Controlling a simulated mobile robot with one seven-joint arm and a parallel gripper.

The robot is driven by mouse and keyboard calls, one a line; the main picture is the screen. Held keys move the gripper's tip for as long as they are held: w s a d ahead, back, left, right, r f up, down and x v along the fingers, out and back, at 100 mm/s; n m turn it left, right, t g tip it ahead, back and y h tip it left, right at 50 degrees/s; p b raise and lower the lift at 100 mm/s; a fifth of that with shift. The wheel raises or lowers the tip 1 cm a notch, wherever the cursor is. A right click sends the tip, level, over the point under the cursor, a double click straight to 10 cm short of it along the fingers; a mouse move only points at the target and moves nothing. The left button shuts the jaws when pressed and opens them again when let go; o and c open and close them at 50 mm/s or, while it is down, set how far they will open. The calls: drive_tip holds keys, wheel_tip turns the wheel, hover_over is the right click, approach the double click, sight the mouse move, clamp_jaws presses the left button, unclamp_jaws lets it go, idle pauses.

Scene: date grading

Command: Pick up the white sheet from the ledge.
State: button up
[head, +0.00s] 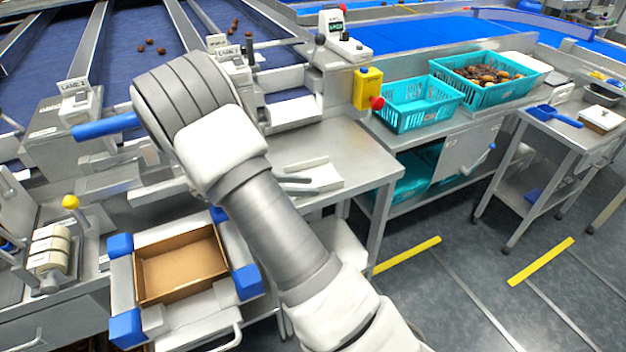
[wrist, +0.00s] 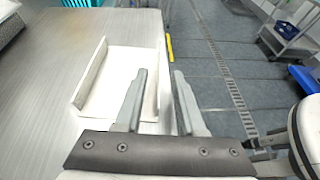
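The white sheet (head: 328,180) lies on a steel ledge (head: 368,162) in the head view, with raised edges on its sides. In the wrist view the sheet (wrist: 118,72) lies flat near the ledge's right edge, with upturned rims at its left and right. My gripper (wrist: 160,75) is open, its two grey fingers apart. The fingers stand at the sheet's right rim, with part of that rim showing between them. I cannot tell whether they touch it. In the head view my gripper (head: 297,184) is partly hidden by my arm.
Teal crates (head: 415,103), one with dates (head: 485,75), stand to the right of the ledge. A yellow box with a red button (head: 368,90) stands behind it. A cardboard box (head: 180,268) sits in a holder at lower left.

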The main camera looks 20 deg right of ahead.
sight(320, 187)
drive_tip(key=x, duration=0.4)
drive_tip(key=shift+d+f, duration=0.15)
drive_tip(key=shift+d, duration=0.1)
clamp_jaws()
